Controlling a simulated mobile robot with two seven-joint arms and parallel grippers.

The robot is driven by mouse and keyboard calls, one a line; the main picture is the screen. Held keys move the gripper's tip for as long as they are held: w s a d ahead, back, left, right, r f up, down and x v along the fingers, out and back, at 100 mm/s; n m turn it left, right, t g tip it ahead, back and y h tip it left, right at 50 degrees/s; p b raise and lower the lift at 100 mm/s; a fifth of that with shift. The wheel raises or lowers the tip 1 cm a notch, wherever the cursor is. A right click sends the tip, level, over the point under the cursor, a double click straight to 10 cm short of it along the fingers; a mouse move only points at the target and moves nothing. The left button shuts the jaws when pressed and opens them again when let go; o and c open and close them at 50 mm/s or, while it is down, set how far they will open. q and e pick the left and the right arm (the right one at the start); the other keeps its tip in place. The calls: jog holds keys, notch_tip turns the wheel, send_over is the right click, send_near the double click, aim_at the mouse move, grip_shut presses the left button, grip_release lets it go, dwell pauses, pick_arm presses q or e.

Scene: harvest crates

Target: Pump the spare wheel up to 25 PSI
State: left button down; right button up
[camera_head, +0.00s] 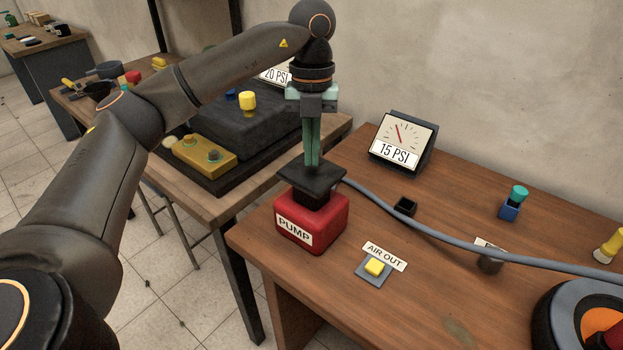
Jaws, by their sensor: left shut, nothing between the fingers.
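The red pump (322,224) stands at the left end of the wooden table, with a black plate (320,180) on top. My left gripper (312,160) is shut and empty, pointing down with its green fingertips at the black plate; they seem to touch it. The gauge (402,142) behind reads 15 PSI. A wheel (547,325) with a dark tyre and orange centre lies at the lower right, cut off by the frame. A grey hose (440,238) runs from the pump to the right. A yellow button (375,267) sits by the AIR OUT label (385,256). My right gripper is not in view.
A small black holder (405,206), a blue holder with a teal knob (510,207) and a yellow object (611,246) stand on the table.

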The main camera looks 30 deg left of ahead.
aim_at(311, 176)
pick_arm(q)
jog(key=shift+f+b, duration=1.4)
jog(key=shift+f, duration=1.45)
jog(key=w+a+r+p, duration=0.1)
jog(key=p, duration=0.1)
jog(key=shift+w+r+p, duration=0.25)
jog(key=shift+w+p, duration=0.1)
jog(key=shift+w+a+f, duration=0.15)
jog(key=shift+w+a, duration=0.15)
jog(key=shift+w, duration=0.1)
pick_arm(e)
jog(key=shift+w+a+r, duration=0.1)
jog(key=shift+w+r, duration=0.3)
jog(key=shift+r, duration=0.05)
pick_arm(q)
jog(key=shift+r, duration=0.2)
notch_tip(311, 176, up, 12)
jog(key=w+p, duration=0.1)
jog(key=p, duration=0.1)
jog(key=shift+a+p, duration=0.25)
jog(key=shift+p, duration=0.1)
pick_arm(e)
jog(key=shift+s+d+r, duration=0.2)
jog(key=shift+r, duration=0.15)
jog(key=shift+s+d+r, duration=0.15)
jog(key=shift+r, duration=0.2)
